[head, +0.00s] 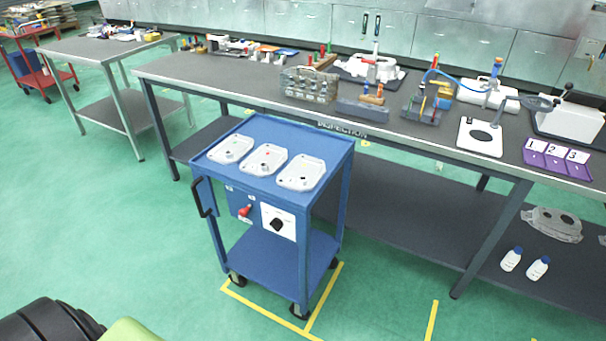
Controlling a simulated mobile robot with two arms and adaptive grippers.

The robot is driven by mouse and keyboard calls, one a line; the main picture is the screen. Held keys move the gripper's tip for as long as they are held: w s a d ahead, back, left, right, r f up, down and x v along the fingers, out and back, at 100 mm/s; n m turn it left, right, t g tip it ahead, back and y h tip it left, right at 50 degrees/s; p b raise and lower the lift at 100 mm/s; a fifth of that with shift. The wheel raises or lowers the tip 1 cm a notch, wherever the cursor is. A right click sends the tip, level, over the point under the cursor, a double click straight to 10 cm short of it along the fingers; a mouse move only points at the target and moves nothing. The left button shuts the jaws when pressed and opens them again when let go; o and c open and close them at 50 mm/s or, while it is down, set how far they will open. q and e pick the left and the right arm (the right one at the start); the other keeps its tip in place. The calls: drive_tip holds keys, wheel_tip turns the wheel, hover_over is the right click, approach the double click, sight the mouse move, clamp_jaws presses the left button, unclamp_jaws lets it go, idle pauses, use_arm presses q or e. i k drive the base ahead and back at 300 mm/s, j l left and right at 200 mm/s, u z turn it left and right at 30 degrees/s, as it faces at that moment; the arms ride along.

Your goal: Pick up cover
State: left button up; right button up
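Three pale grey, flat covers with rounded corners lie in a row on top of the blue cart. They are the left cover (231,149), the middle cover (264,159) and the right cover (302,172). Each has small holes or marks; the middle one shows a small red spot near its upper part. The covers lie apart from each other, and nothing touches them from above. Neither of my grippers shows in the head view.
The blue cart (262,128) stands inside yellow floor lines, before a long grey workbench (420,128) carrying castings and fixtures. A purple numbered tray (556,161) sits at the right. A side table (88,50) stands far left. Green floor (110,220) left of the cart is clear.

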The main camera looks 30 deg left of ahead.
sight(266, 158)
drive_tip(key=u, duration=1.35)
